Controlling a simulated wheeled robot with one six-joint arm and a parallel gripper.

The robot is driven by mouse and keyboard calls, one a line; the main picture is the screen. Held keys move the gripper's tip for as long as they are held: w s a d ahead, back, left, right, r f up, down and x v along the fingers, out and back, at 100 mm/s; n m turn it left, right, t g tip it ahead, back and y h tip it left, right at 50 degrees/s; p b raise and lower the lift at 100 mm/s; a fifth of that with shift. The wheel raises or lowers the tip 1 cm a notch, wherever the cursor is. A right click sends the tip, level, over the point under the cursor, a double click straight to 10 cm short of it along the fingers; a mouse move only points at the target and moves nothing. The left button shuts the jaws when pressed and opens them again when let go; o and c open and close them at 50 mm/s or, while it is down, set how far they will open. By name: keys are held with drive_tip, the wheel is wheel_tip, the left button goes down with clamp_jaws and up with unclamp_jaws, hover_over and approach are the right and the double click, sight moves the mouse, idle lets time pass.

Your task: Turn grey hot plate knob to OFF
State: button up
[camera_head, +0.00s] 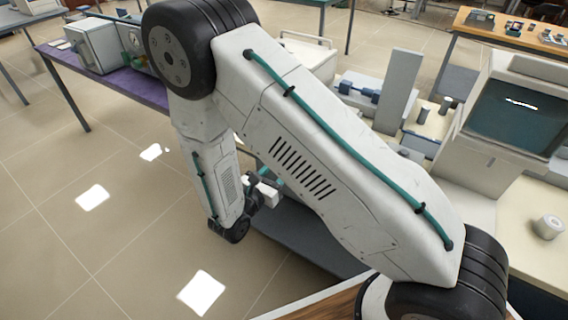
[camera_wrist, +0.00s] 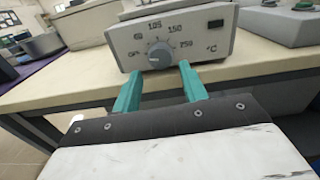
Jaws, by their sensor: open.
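The grey hot plate (camera_wrist: 195,38) stands at the front of a cream table in the wrist view. Its front panel carries a round grey-blue knob (camera_wrist: 159,54) with a printed dial around it: "OFF" at the lower left, then numbers including 105, 150 and 250, and "°C" to the right. The knob's exact pointer direction is too small to tell. My gripper (camera_wrist: 158,80) has two teal fingers, spread apart and empty, just below and in front of the knob, which shows between the tips. In the head view my arm hides the hot plate.
The cream table's edge (camera_wrist: 60,88) runs below the hot plate. A dark display or switch (camera_wrist: 215,23) sits on the panel's right. A grey device with green buttons (camera_wrist: 285,20) stands at the right. A grey round vessel (camera_wrist: 40,45) stands at the left.

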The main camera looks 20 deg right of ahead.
drive_tip(key=v, duration=0.3)
drive_tip(key=shift+s+a, duration=0.15)
drive_tip(key=shift+a, duration=0.1)
drive_tip(key=shift+f, duration=0.1)
drive_tip(key=s+d+r+m+g+y, duration=0.2)
drive_tip(key=s+d+r+m+g, duration=0.5)
drive_tip(key=s+r+m+g, duration=0.45)
drive_tip(key=s+d+r+m+t+y, duration=0.2)
drive_tip(key=s+d+r+m+y, duration=0.1)
drive_tip(key=s+r+m+y, duration=0.9)
wheel_tip(320, 180, up, 5)
drive_tip(key=shift+s+r+m+y, duration=0.15)
drive_tip(key=shift+s+m+y, duration=0.15)
drive_tip(key=shift+s+m, duration=0.7)
drive_tip(key=shift+w, duration=0.15)
drive_tip(key=shift+c, duration=0.3)
